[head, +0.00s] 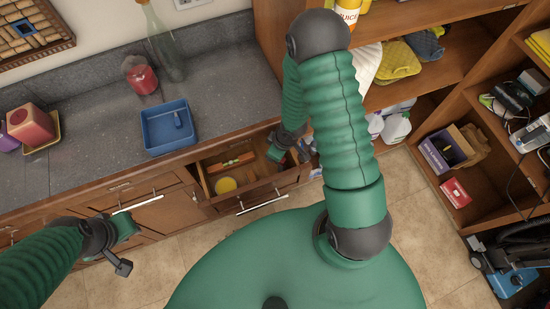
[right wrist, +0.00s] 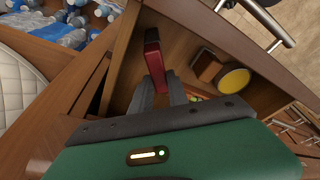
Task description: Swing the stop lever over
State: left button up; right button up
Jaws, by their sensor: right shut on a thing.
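My right gripper (head: 280,148) reaches into an open wooden drawer (head: 207,187) under the counter. In the right wrist view, my right gripper (right wrist: 160,88) is shut on a dark red block-like thing (right wrist: 153,52), held inside the drawer. Whether this red thing is the stop lever, I cannot tell; no lever shows clearly in either view. In the head view the held thing is hidden by the gripper. My left gripper (head: 122,232) hangs in front of the lower cabinets at left, apart from the drawer; its jaw opening is unclear.
The drawer also holds a yellow round thing (head: 225,185) and a long orange-red thing (head: 232,162). A blue tray (head: 155,143) and a red jar (head: 141,78) stand on the counter. Shelves with bottles and cloths (head: 400,62) stand at right.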

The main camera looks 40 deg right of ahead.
jog(key=shift+d, duration=0.15)
jog(key=shift+d+m, duration=0.1)
jog(key=shift+m, duration=0.3)
jog(key=shift+o, duration=0.2)
jog(key=shift+w+d+m+h+b, duration=0.1)
jog(key=shift+d+m+h+b, duration=0.2)
jog(key=shift+m+b, duration=0.35)
jog(key=shift+d+m, duration=0.2)
jog(key=shift+m, duration=0.75)
jog(key=m, duration=0.1)
jog(key=d+m+h, duration=0.1)
jog(key=m, duration=0.1)
jog(key=o, duration=1)
jog(key=shift+d, duration=0.1)
jog(key=shift+o, duration=0.6)
